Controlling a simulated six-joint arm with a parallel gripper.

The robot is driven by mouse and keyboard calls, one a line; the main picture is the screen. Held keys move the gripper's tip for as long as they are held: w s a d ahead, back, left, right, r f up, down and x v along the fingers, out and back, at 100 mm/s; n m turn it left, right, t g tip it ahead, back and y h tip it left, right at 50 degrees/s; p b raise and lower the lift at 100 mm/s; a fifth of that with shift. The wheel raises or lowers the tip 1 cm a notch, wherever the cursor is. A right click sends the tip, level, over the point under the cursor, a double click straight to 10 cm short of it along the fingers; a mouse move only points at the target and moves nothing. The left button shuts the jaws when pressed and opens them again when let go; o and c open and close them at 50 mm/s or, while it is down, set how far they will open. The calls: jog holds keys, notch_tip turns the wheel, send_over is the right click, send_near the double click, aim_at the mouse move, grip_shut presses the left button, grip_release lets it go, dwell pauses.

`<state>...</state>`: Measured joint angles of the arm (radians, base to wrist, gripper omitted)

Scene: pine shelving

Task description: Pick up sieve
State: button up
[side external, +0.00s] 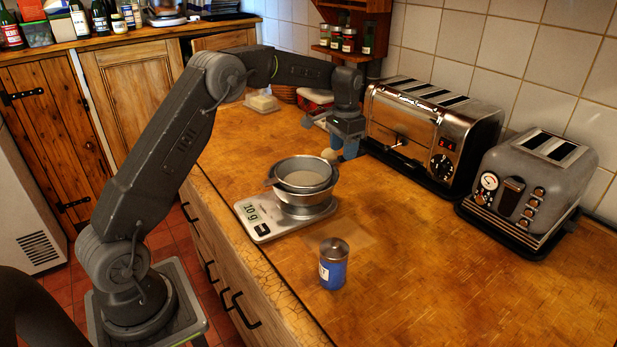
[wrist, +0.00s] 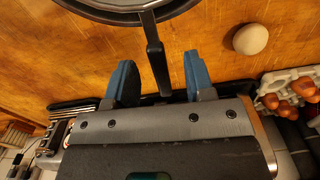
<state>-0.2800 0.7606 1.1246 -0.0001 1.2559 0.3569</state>
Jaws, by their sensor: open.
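The sieve (side external: 304,177) is a round metal strainer sitting in a metal bowl (side external: 308,210) on the kitchen scale. In the wrist view the sieve (wrist: 125,18) is cut off at the top edge, and its thin dark handle points toward my gripper. My gripper (side external: 345,148) is behind the sieve in the side view, pointing down with blue fingertips. In the wrist view my gripper (wrist: 158,70) is open, with one finger on each side of the handle and gaps on both sides. I cannot tell how far above or below the handle the fingertips are.
The scale (side external: 262,228) is under the bowl. An egg (wrist: 250,39) lies near my right finger. A large toaster (side external: 425,135) stands close right of my gripper. A smaller toaster (side external: 530,190) and blue canister (side external: 333,268) stand further forward. The front right counter is clear.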

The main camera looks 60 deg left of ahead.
notch_tip(320, 180, down, 5)
jog(key=shift+w+d+f, duration=0.1)
jog(key=shift+w+d, duration=0.05)
grip_shut()
dwell(0.5)
